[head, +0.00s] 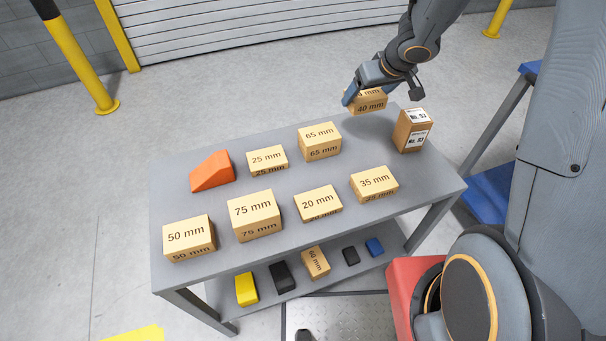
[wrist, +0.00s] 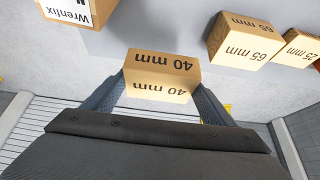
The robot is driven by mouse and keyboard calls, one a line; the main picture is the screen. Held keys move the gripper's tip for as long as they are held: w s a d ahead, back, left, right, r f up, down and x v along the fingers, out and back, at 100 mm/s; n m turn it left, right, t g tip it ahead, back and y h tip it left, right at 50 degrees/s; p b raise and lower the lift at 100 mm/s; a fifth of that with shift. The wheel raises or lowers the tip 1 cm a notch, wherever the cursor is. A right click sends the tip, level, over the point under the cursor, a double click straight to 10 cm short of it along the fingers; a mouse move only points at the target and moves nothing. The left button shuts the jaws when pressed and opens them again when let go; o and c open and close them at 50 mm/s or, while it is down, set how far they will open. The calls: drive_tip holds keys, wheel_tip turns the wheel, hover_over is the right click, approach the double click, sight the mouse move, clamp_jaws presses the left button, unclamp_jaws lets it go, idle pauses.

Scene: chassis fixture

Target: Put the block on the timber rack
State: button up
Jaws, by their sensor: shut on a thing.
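My gripper (head: 369,94) is shut on a wooden block (head: 369,106) marked 40 mm and holds it above the far edge of the grey table. In the wrist view the 40 mm block (wrist: 161,75) sits between the two fingers of my gripper (wrist: 160,90). Other wooden blocks stand on the table top: 65 mm (head: 320,142), 25 mm (head: 267,160), 35 mm (head: 374,184), 20 mm (head: 318,204), 75 mm (head: 255,215) and 50 mm (head: 189,238). I cannot tell which thing is the timber rack.
The grey table (head: 240,190) also carries an orange wedge (head: 211,172) and a cardboard box (head: 410,131) near the held block. Its lower shelf (head: 290,291) holds a 60 mm block (head: 315,263) and several coloured pieces. A blue stand (head: 488,203) is at the right.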

drive_tip(key=shift+w+d+r, duration=0.1)
drive_tip(key=shift+w+d, duration=0.25)
drive_tip(key=shift+b, duration=0.3)
drive_tip(key=b, duration=0.9)
approach(357, 126)
drive_tip(key=x, duration=0.5)
drive_tip(key=shift+w+d, duration=0.1)
drive_tip(key=shift+w, duration=0.05)
drive_tip(key=shift+f, duration=0.2)
drive_tip(key=o, duration=1.2)
